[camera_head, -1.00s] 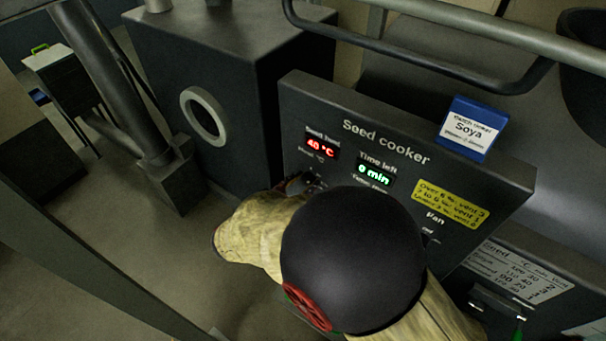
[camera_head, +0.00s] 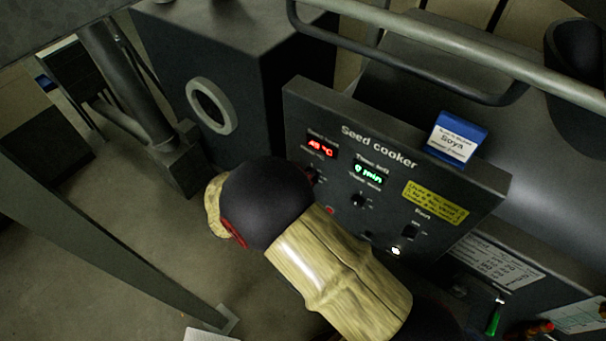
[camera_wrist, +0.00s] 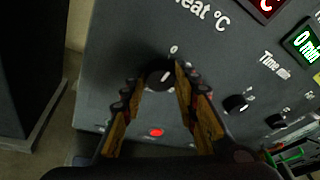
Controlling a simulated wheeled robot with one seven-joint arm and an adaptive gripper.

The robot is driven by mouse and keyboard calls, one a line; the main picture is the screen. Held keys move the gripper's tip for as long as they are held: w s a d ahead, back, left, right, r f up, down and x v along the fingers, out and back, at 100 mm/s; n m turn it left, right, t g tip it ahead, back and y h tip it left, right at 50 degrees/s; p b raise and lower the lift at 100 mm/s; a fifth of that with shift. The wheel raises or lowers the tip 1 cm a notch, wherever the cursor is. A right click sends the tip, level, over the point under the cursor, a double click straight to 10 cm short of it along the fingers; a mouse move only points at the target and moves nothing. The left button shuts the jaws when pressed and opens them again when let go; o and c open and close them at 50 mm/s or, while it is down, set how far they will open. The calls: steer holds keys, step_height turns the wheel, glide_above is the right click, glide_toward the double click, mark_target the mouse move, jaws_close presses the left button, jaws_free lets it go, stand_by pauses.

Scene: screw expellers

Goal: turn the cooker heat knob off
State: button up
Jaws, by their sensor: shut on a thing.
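The seed cooker panel (camera_head: 330,120) is a dark upright box with a red heat display (camera_head: 321,147) and a green time display (camera_head: 368,174). In the wrist view the heat knob (camera_wrist: 160,76), a round black knob with a pale pointer line, sits below the "Heat °C" label. A "0" mark shows just above it. My gripper (camera_wrist: 161,80) is shut on the heat knob, one finger on each side. In the head view my arm hides most of the gripper and the knob. A red light (camera_wrist: 156,132) glows below the knob.
A blue Soya card (camera_head: 458,138) stands on the panel top. A metal rail (camera_head: 420,75) runs behind. A dark box with a round ring (camera_head: 211,106) stands left.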

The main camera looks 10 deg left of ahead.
stand_by(0.4)
steer(key=o, duration=1)
steer(key=shift+a, duration=0.1)
steer(key=shift+o, duration=0.6)
steer(key=v, duration=1.2)
steer(key=shift+f, duration=0.15)
